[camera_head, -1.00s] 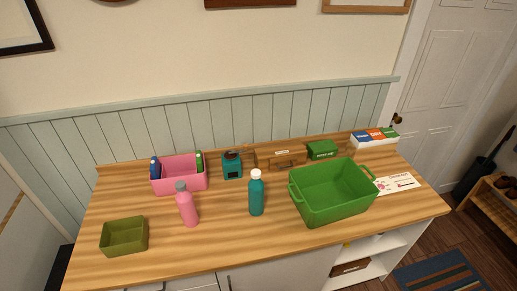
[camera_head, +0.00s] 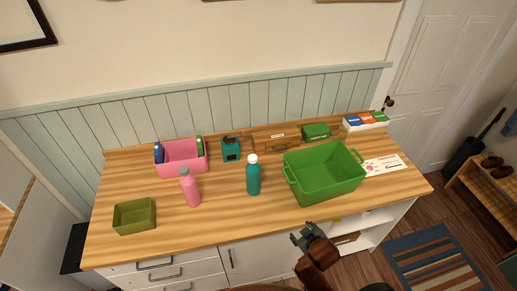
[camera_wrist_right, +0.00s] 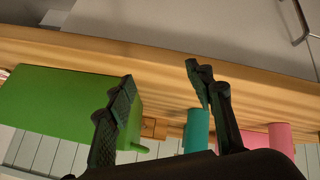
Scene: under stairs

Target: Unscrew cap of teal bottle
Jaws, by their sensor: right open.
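The teal bottle (camera_head: 253,178) stands upright on the wooden counter, with its white cap (camera_head: 252,159) on top. In the right wrist view the teal bottle (camera_wrist_right: 196,131) shows between and behind my fingers, and its cap is hidden. My right gripper (camera_head: 308,236) is below and in front of the counter's front edge, to the right of the bottle and apart from it. In the right wrist view the right gripper (camera_wrist_right: 165,90) has its two dark fingers spread with nothing between them. My left gripper is not in view.
A green crate (camera_head: 290,188) stands right of the bottle, and a pink bottle (camera_head: 191,189) stands left. A pink bin (camera_head: 184,168), a teal box (camera_head: 230,153) and a wooden drawer box (camera_head: 270,146) are behind. An olive tray (camera_head: 135,229) is front left. The counter's front middle is clear.

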